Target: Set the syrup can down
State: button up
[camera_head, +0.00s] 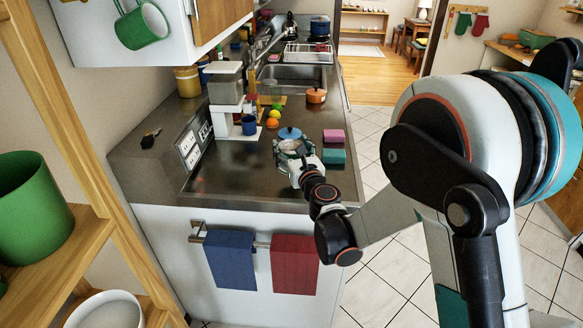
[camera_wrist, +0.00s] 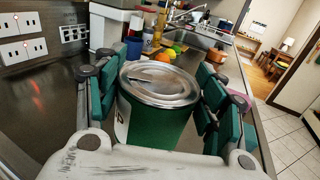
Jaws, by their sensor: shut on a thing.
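The syrup can is a green can with a silver lid; in the wrist view the can (camera_wrist: 157,122) stands upright between my fingers, its lower part hidden by my gripper. My gripper (camera_wrist: 160,92) is shut on its sides, teal pads left and right of it. In the head view my gripper (camera_head: 296,153) is over the near part of the steel counter (camera_head: 240,178), and the can's silver lid (camera_head: 291,146) shows between the fingers. Whether the can's base touches the counter cannot be seen.
A white appliance (camera_head: 226,95), a blue mug (camera_head: 249,125) and several fruits (camera_head: 272,123) stand behind. The front-left counter is clear.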

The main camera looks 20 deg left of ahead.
jog(key=shift+f+b, duration=0.8)
jog(key=shift+f, duration=1.9)
jog(key=shift+f, duration=0.15)
jog(key=o, duration=1.5)
jog(key=shift+c, duration=0.2)
jog(key=shift+r, duration=0.25)
jog(key=v, duration=0.9)
jog(key=shift+s+d+f, duration=0.2)
jog(key=shift+s+d, duration=0.05)
jog(key=shift+s, duration=0.05)
jog(key=shift+b+v, duration=1.05)
jog(key=shift+v, duration=0.05)
